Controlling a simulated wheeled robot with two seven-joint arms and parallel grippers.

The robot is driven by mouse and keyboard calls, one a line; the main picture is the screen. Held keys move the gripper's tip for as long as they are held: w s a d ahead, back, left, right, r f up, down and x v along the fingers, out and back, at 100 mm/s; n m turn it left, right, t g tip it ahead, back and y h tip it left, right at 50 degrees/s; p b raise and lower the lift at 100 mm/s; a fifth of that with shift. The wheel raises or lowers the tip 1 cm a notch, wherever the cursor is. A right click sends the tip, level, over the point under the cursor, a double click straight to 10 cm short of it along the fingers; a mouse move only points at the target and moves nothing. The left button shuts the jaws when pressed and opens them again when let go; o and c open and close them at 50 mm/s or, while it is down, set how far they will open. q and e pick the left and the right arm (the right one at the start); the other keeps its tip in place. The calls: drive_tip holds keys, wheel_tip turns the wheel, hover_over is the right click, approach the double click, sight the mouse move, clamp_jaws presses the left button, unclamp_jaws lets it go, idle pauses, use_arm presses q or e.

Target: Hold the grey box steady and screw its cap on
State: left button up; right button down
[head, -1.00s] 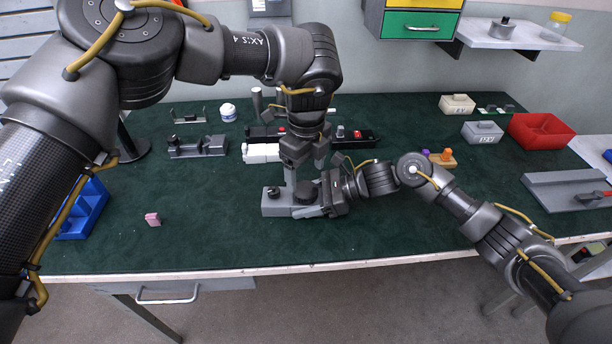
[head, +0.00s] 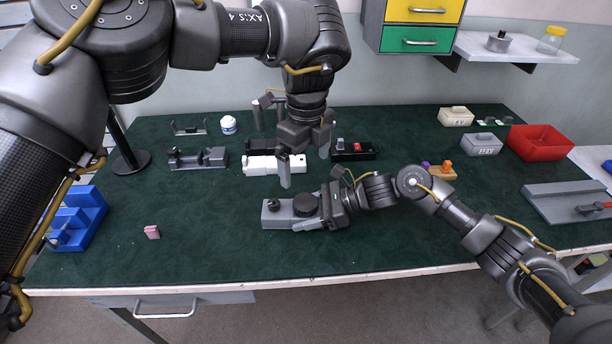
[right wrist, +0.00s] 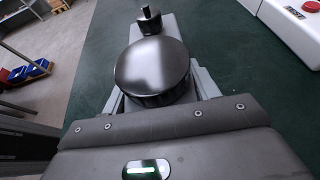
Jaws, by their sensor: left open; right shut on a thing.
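The grey box (head: 283,219) lies on the green mat near the middle of the bench. A round dark cap (head: 306,205) sits on its top towards the right end; the right wrist view shows the cap (right wrist: 152,68) from close by, looking level. How tightly it is seated cannot be told. A small dark knob (head: 274,204) stands at the box's left end. My right gripper (head: 325,212) comes in from the right and is shut on the grey box (right wrist: 118,40). My left gripper (head: 305,170) is open and empty, above and behind the box, apart from the cap.
A white block (head: 274,165) and a dark block with a red button (head: 354,151) lie behind the left gripper. A grey fixture (head: 197,158), pink block (head: 152,232) and blue holder (head: 80,222) are left. A red bin (head: 541,143) is right. The front mat is clear.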

use_arm(q)
wheel_tip(320, 180, up, 6)
drive_tip(key=shift+f, duration=0.1)
use_arm(e)
drive_tip(key=shift+c, duration=1.6)
unclamp_jaws()
drive_tip(key=shift+d+r, duration=0.1)
drive_tip(key=shift+d, duration=0.35)
drive_tip(key=b+v, duration=0.3)
drive_tip(key=v, duration=0.5)
drive_tip(key=shift+d, duration=0.25)
use_arm(q)
drive_tip(key=shift+f, duration=1.55)
use_arm(e)
drive_tip(key=shift+v, duration=0.75)
drive_tip(key=shift+a+r, duration=0.1)
drive_tip(key=shift+r, duration=0.05)
